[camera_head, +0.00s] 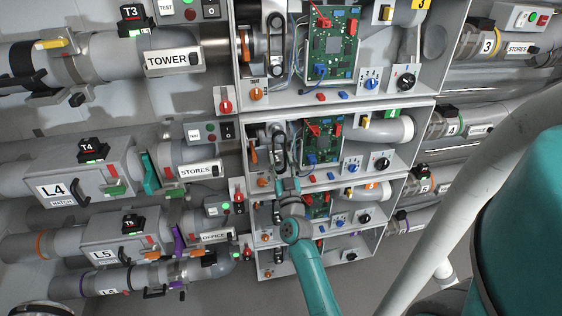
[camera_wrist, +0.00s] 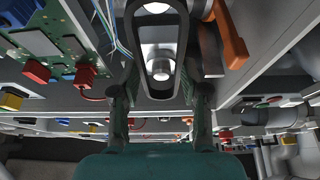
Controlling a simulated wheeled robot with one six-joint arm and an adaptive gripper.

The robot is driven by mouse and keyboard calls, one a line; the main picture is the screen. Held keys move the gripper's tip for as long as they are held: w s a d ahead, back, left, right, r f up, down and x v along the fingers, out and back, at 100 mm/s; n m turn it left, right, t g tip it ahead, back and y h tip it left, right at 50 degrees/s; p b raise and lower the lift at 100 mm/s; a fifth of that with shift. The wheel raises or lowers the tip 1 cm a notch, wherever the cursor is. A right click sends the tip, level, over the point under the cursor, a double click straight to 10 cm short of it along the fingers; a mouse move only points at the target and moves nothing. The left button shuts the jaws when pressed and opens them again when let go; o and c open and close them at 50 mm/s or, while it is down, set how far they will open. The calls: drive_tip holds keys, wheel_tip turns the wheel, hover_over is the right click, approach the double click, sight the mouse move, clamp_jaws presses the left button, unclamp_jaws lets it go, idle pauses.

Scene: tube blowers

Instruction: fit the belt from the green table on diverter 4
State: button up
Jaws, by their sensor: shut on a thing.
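My gripper (camera_head: 288,186) is at the lower front of the second cabinet, in line with the T4 STORES pipe, which I take as diverter 4 (camera_head: 335,181). A dark belt loop (camera_wrist: 130,75) shows in the wrist view between my gripper's fingers (camera_wrist: 158,100), which are shut on it. Two round pale pulley faces, an upper one (camera_wrist: 156,7) and a lower one (camera_wrist: 161,66), show inside the loop's outline. I cannot tell whether the belt is seated on both pulleys. The green table is not in view.
A green circuit board (camera_head: 322,143) with red clips and loose wires is right of the pulleys. An orange lever (camera_wrist: 230,38) is close right of my gripper in the wrist view. Cabinet shelves and walls hem it in. The cabinet above (camera_head: 335,102) has a similar belt drive.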

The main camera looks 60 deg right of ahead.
drive_tip(key=shift+w+d, duration=1.1)
drive_tip(key=shift+d, duration=0.2)
idle(2.5)
drive_tip(key=o, duration=1.2)
drive_tip(key=v, duration=1.2)
drive_tip(key=shift+f, duration=0.1)
